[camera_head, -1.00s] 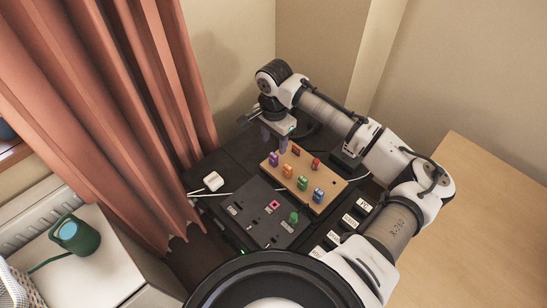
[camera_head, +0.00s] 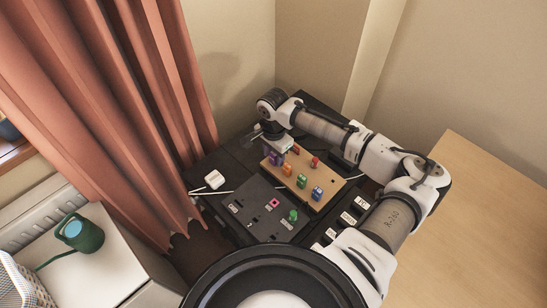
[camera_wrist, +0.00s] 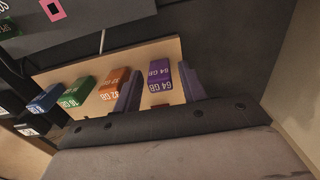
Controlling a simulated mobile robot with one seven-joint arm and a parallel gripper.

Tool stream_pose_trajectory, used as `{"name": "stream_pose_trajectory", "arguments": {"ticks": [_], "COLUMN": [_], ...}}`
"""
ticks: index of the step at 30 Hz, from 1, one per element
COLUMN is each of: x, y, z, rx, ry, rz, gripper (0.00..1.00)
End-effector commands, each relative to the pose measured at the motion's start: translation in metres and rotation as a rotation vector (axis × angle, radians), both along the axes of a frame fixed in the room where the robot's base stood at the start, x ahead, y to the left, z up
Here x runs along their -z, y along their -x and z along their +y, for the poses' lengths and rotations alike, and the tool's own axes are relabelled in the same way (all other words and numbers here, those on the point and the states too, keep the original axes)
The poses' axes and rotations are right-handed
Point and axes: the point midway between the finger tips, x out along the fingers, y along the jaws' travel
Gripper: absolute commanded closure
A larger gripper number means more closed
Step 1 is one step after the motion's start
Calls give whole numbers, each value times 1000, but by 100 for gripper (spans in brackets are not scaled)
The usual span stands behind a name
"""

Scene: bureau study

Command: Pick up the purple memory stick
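The purple memory stick (camera_wrist: 159,76), marked 64 GB, stands in the wooden board (camera_wrist: 60,75). My gripper (camera_wrist: 158,70) is open around it in the wrist view, with one dark finger on each side and a gap visible on the left. In the head view my gripper (camera_head: 277,153) is low over the back left end of the board, and the purple stick (camera_head: 275,160) is partly hidden there.
Orange (camera_head: 288,169), green (camera_head: 302,181), blue (camera_head: 317,193) and red (camera_head: 315,162) sticks stand close by on the board. A dark panel (camera_head: 252,211) with a pink-framed slot and a green stick lies in front. A white box (camera_head: 215,179) is to the left.

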Motion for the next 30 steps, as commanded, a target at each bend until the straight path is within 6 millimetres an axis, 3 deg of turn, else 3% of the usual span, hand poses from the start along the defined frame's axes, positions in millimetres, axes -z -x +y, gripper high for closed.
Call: {"name": "stream_pose_trajectory", "arguments": {"ticks": [1, 9, 20, 26, 30], "x": [0, 0, -6, -32, -64], "y": [0, 0, 0, 0, 0], "z": [0, 0, 0, 0, 1], "rx": [0, 0, 0, 0, -1], "ry": [0, 0, -1, -2, -3], "rz": [0, 0, -1, -2, -3], "gripper": [65, 97, 97, 97, 97]}}
